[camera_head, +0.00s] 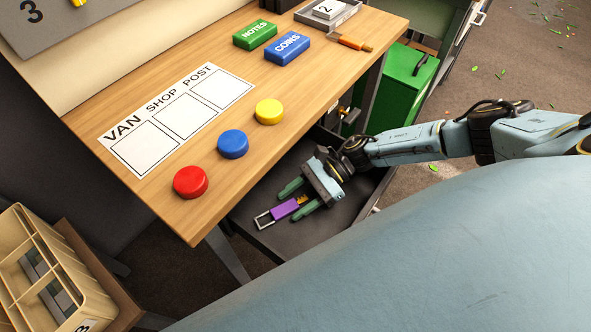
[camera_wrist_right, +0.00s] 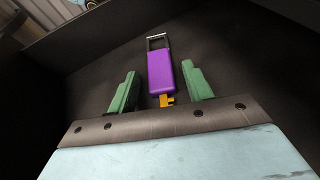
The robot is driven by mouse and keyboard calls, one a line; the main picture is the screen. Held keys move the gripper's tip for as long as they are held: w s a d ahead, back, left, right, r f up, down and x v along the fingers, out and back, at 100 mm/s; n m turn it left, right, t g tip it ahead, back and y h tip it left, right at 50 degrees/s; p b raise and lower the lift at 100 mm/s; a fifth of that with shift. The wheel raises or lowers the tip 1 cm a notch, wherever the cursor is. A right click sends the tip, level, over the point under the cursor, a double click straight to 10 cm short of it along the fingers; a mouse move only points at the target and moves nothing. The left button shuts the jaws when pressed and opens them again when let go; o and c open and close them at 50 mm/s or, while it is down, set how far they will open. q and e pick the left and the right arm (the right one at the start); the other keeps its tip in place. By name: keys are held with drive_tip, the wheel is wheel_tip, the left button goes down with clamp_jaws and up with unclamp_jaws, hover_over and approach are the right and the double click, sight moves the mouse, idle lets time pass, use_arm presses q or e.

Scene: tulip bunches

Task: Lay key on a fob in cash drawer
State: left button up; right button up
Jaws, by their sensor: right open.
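The key on a fob (camera_head: 284,210) has a purple body, a metal loop at one end and a small orange-yellow key at the other. It lies on the dark floor of the open cash drawer (camera_head: 338,212) below the table. My right gripper (camera_head: 295,199) is in the drawer, open, with its green fingers on either side of the key end of the fob. In the right wrist view the fob (camera_wrist_right: 160,74) lies between and beyond the fingers (camera_wrist_right: 159,91), with a gap on each side. My left gripper is not in view.
The wooden table (camera_head: 290,130) overhangs the drawer. On it are red (camera_head: 190,182), blue (camera_head: 233,144) and yellow (camera_head: 269,111) discs, a printed sheet (camera_head: 150,148), and NOTES (camera_head: 255,35) and COINS (camera_head: 287,48) blocks. A green box (camera_head: 400,85) stands behind; a beige crate (camera_head: 30,270) is at lower left.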

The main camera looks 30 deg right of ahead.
drive_tip(key=shift+r, duration=0.1)
drive_tip(key=v, duration=0.7)
drive_tip(key=shift+d, duration=0.3)
